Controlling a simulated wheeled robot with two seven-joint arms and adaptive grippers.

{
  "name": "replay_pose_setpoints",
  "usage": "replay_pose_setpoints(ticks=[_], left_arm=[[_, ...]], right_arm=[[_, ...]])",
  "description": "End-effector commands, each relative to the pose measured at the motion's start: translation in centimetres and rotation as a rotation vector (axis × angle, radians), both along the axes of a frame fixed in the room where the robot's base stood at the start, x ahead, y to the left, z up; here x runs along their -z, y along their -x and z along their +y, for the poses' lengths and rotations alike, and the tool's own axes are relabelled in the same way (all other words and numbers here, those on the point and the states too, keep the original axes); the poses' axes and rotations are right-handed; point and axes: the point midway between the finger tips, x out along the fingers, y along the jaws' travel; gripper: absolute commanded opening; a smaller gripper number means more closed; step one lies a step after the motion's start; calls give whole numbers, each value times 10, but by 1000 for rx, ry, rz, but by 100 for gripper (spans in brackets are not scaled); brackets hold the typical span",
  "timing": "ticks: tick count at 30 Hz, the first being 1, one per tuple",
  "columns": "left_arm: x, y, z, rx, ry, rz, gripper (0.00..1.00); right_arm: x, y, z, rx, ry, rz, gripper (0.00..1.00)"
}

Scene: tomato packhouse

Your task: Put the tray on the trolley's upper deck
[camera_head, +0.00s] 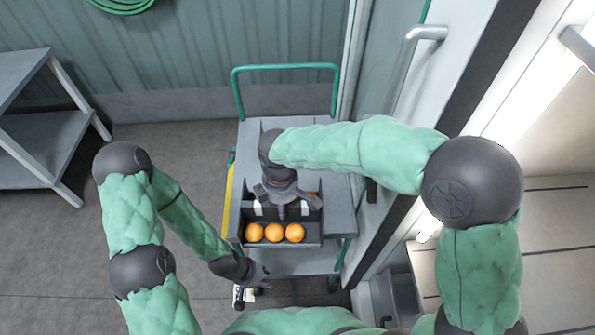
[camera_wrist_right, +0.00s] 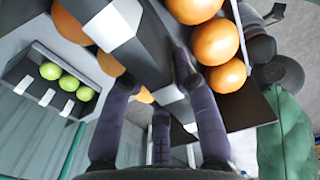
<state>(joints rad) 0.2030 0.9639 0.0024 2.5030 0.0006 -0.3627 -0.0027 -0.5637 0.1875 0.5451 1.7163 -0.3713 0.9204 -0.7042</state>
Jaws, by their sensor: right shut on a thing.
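The dark grey tray (camera_head: 313,232) holds a row of round orange fruits (camera_head: 274,232), with more orange behind its middle bar. It is over the near part of the trolley's grey upper deck (camera_head: 262,130); whether it touches the deck cannot be told. My right gripper (camera_head: 281,208) reaches down over the tray's middle. In the right wrist view its fingers (camera_wrist_right: 170,115) close on the tray's central bar, with orange fruits on both sides. My left gripper (camera_head: 262,273) hangs empty, low beside the trolley's near left corner; its finger opening is unclear.
The trolley's green handle (camera_head: 286,68) rises at the far end. A lower deck (camera_head: 300,262) shows beneath. A door with a metal handle (camera_head: 405,60) stands close on the right. A grey shelf unit (camera_head: 40,140) is at left. The right wrist view shows another tray (camera_wrist_right: 30,70) with green fruits.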

Motion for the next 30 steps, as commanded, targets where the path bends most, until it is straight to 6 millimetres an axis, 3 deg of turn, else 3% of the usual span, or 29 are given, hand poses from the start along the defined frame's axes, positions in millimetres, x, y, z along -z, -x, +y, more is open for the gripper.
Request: replay_pose_setpoints(ticks=[5,17,21,30], left_arm=[[8,0,0,0,0,0,40],[32,0,0,0,0,0,40],[42,0,0,0,0,0,40],[50,0,0,0,0,0,40]], right_arm=[[10,-11,3,-44,-1,-3,0],[47,-90,-11,-40,-1,-3,0],[71,-108,-15,-41,-1,-2,0],[92,-128,-18,-42,-1,-4,0]])
